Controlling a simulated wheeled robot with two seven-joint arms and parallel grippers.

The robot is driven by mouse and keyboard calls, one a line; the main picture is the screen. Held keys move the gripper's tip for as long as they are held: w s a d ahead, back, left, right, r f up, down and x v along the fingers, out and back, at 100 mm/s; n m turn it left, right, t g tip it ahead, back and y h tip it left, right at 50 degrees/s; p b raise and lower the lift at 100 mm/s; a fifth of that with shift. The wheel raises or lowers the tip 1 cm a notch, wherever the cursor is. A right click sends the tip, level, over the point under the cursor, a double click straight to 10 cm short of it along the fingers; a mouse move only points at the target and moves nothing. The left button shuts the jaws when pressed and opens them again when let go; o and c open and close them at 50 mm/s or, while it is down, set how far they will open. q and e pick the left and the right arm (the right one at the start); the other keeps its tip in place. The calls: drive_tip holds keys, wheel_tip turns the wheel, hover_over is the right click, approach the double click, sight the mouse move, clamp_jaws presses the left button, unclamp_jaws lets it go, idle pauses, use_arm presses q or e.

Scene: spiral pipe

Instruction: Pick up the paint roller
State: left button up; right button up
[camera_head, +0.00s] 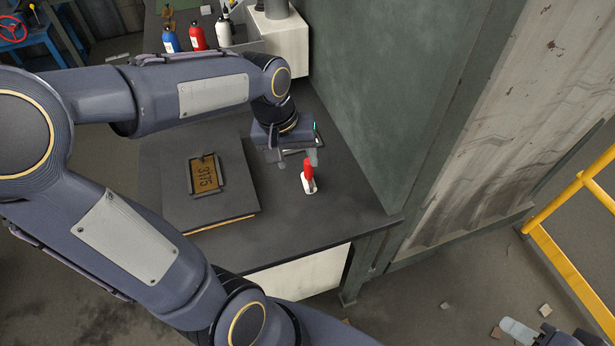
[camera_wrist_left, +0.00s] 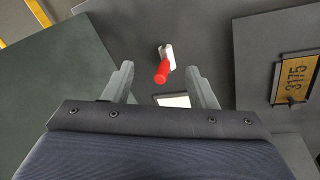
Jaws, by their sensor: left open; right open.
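The paint roller (camera_head: 307,184) has a red handle and a white lower part, and it stands on the dark grey table near its right side. It also shows in the left wrist view (camera_wrist_left: 162,71), centred between my fingertips, with the red handle nearer the camera. My left gripper (camera_head: 298,160) is open and empty, just behind and above the roller. In the left wrist view its two fingers (camera_wrist_left: 159,70) are spread wide. I cannot tell the exact height gap. My right gripper (camera_head: 520,331) is only partly in view at the bottom right, open, away from the table.
A dark case with a framed number plate (camera_head: 205,175) lies on the table left of the roller. A green wall (camera_head: 375,100) rises close on the right. Red, blue and white bottles (camera_head: 197,36) stand at the back. A yellow railing (camera_head: 570,260) is far right.

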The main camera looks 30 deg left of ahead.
use_arm(q)
drive_tip(key=n+g+y, duration=0.2)
hover_over(309, 172)
drive_tip(key=w, duration=0.1)
drive_tip(key=f, duration=0.8)
drive_tip(key=shift+w+a+f, duration=0.15)
drive_tip(key=shift+w+f, duration=0.05)
drive_tip(key=f, duration=0.3)
drive_tip(key=f+p, duration=0.1)
drive_tip(key=f, duration=0.3)
drive_tip(key=shift+s+a+f, duration=0.15)
drive_tip(key=shift+a+f, duration=0.05)
drive_tip(key=shift+f, duration=0.1)
drive_tip(key=shift+c, duration=0.4)
clamp_jaws()
drive_tip(key=shift+r, duration=0.1)
